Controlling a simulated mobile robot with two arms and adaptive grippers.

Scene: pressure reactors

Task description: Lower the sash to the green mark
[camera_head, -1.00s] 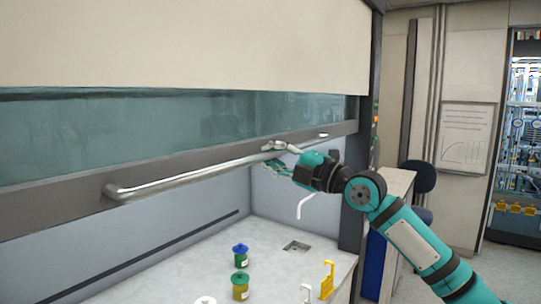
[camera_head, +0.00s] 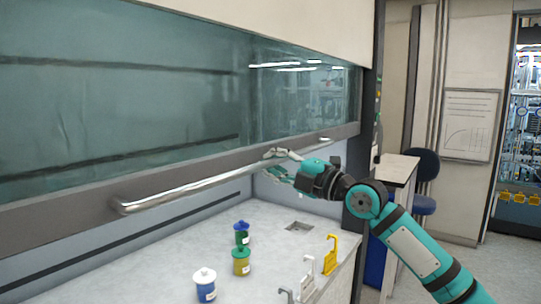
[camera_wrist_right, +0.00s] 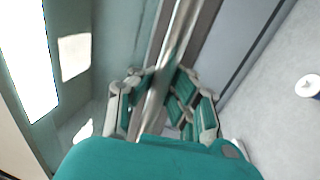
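The sash (camera_head: 120,100) is a large glass pane with a grey lower frame (camera_head: 50,209) and a long silver handle bar (camera_head: 195,189). It hangs partway down, its lower frame above the worktop. My right gripper (camera_head: 280,163) is at the right part of the bar. In the right wrist view the bar (camera_wrist_right: 170,60) runs between the bent fingers of my right gripper (camera_wrist_right: 160,100), which close around it from both sides. My left gripper is not in view.
On the worktop (camera_head: 150,270) below stand a green jar with a blue lid (camera_head: 241,236), a yellow jar (camera_head: 241,264), a blue jar (camera_head: 206,290) and a yellow stand (camera_head: 331,256). A dark blue chair (camera_head: 425,165) is at the right. The space directly under the bar is open.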

